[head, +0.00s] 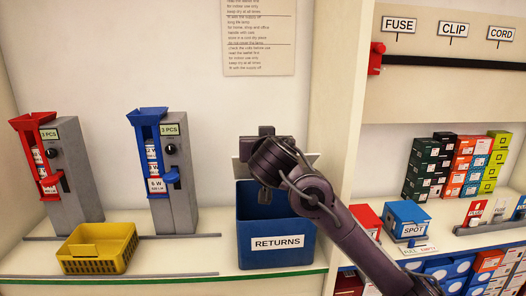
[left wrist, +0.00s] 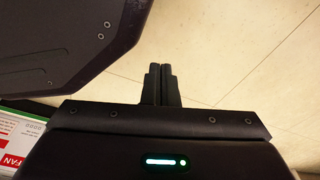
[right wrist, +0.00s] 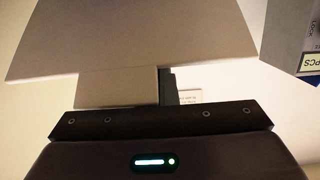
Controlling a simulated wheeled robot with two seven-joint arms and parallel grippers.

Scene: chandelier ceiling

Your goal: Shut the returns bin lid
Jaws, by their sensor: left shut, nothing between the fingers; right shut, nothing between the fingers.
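The blue returns bin (head: 275,245) stands on the shelf with its RETURNS label facing me. A pale panel (head: 243,171), which looks like its lid, stands raised at the bin's top, largely covered by my right arm. My right gripper (head: 267,131) is over the bin's back, its fingertips hidden in the head view. In the right wrist view, a pale panel (right wrist: 150,50) fills the upper left and partly hides the shut, empty fingers (right wrist: 167,85); I cannot tell whether they touch it. My left gripper (left wrist: 160,85) is shut and empty over a pale tiled surface.
A yellow basket (head: 97,250) sits left of the bin, before two dispensers, one red (head: 62,170) and one blue (head: 168,170). A shelf divider (head: 338,110) stands right of the bin. Small boxes (head: 407,218) fill the right bay.

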